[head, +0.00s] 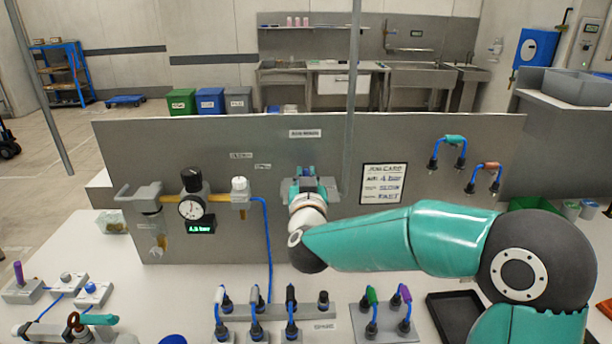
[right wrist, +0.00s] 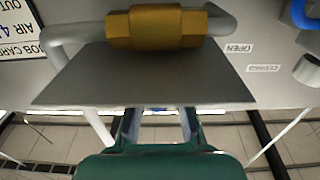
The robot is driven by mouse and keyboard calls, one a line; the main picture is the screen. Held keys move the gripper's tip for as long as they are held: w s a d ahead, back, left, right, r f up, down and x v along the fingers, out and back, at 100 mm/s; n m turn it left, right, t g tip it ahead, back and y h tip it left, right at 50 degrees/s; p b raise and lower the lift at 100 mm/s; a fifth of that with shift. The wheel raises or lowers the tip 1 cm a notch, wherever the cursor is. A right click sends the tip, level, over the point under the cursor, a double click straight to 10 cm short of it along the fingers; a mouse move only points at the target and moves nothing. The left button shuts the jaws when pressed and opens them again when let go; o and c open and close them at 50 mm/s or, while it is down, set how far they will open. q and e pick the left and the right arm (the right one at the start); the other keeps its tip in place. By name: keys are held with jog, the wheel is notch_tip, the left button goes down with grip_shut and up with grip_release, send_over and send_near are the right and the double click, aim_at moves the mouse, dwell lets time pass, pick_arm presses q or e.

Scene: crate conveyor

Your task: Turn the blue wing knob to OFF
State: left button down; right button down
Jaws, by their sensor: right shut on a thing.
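A small blue part (head: 307,171), which looks like the blue wing knob, shows high on the grey panel (head: 330,150), between the fingers of my right gripper (head: 304,183). The gripper is shut on it; the arm covers much of the spot. In the right wrist view, the two fingers (right wrist: 158,125) run behind the edge of a grey plate (right wrist: 145,78), which hides their tips and the knob. A brass valve body (right wrist: 156,27) on a grey pipe lies beyond the plate. The knob's angle cannot be read. My left gripper is not in view.
Left of my gripper are a pressure gauge (head: 192,208), a white knob (head: 239,185) and a blue hose (head: 268,240). A job card (head: 384,184) is to the right. Several cable plugs (head: 290,305) stand in front, and switch boxes (head: 91,294) at the front left.

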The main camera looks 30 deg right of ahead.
jog(key=c, duration=1.1)
grip_release()
jog(key=shift+c, duration=0.2)
jog(key=shift+s, duration=0.1)
jog(key=v, duration=1.1)
jog(key=shift+s+a, duration=0.3)
jog(key=shift+f, duration=0.1)
